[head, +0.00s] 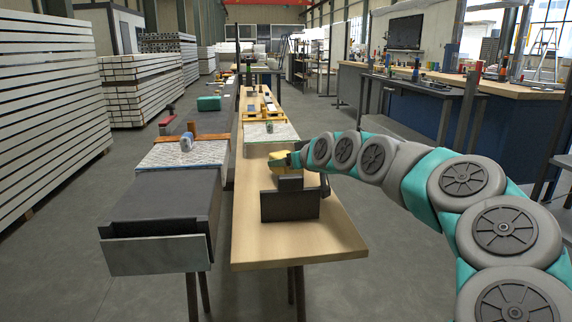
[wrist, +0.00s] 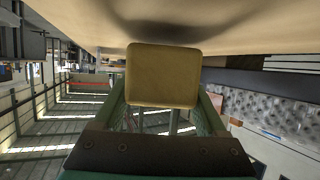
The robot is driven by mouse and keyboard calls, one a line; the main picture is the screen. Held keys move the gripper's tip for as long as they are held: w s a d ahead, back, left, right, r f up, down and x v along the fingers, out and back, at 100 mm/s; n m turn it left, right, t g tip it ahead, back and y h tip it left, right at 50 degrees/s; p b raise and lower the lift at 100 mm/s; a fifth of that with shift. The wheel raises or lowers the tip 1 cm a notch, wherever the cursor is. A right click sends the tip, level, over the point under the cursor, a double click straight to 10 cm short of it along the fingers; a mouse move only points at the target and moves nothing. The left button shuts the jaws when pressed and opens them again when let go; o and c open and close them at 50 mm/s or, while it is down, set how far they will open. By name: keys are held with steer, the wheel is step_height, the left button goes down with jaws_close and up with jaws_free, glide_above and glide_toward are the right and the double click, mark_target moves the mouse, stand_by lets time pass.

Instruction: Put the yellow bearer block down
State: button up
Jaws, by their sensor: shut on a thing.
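The yellow bearer block (head: 281,160) is in the head view near the middle of the long wooden table (head: 330,240), behind a dark grey bracket-like piece. In the wrist view the block (wrist: 163,75) fills the space between the green fingers. My gripper (head: 290,160) is shut on the block, with my arm reaching in from the right. The block is close to the table top, and a dark shadow lies near it in the wrist view. I cannot tell whether the block touches the table. Part of the gripper is hidden behind the dark piece.
The dark grey piece (head: 290,206) stands on the table just in front of my gripper. A patterned sheet (head: 271,132) lies farther back. To the left is a lower bench with a dark grey box-like section (head: 160,212). The table's front end is bare.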

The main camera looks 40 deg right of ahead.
steer(key=shift+f, duration=0.6)
steer(key=shift+f+b, duration=0.4)
steer(key=shift+b, duration=0.1)
